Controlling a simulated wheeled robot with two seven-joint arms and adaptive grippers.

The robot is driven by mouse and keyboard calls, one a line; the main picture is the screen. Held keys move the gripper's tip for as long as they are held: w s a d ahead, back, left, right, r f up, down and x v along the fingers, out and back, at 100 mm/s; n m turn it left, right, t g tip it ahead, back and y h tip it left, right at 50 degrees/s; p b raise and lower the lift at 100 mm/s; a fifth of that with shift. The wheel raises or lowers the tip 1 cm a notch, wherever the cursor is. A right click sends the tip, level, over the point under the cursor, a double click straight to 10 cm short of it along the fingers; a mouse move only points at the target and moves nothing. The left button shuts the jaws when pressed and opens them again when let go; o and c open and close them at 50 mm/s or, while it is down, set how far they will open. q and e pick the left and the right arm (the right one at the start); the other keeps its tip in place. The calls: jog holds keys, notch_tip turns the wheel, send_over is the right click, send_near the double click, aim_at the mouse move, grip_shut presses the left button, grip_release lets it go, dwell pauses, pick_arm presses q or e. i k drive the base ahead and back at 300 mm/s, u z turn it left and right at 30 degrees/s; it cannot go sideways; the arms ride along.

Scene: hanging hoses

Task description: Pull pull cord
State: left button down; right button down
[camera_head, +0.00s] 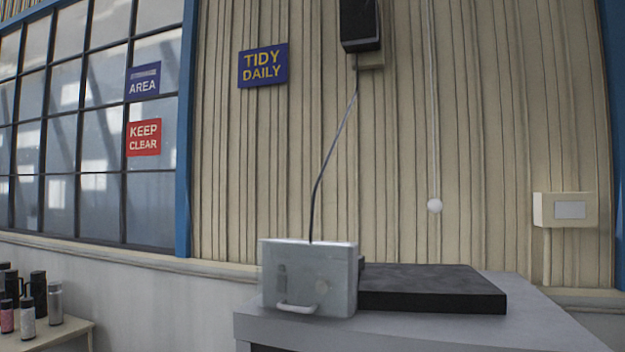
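The pull cord (432,110) is a thin pale line that hangs straight down in front of the ribbed wall, right of centre. It enters at the top edge of the view and ends in a white ball (434,206). The ball hangs free above the table, with nothing touching it. Neither of my grippers shows in this view.
A grey table (560,325) below holds a grey metal box (309,280) with a handle and a black slab (435,289). A dark cable (328,160) runs from the box up to a black unit (360,25). A switch box (565,210) is at right.

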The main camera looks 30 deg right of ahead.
aim_at(435, 205)
jog(key=z, duration=1.65)
jog(key=k, duration=0.5)
jog(key=z, duration=1.45)
jog(key=i, duration=0.9)
jog(key=u, duration=1.5)
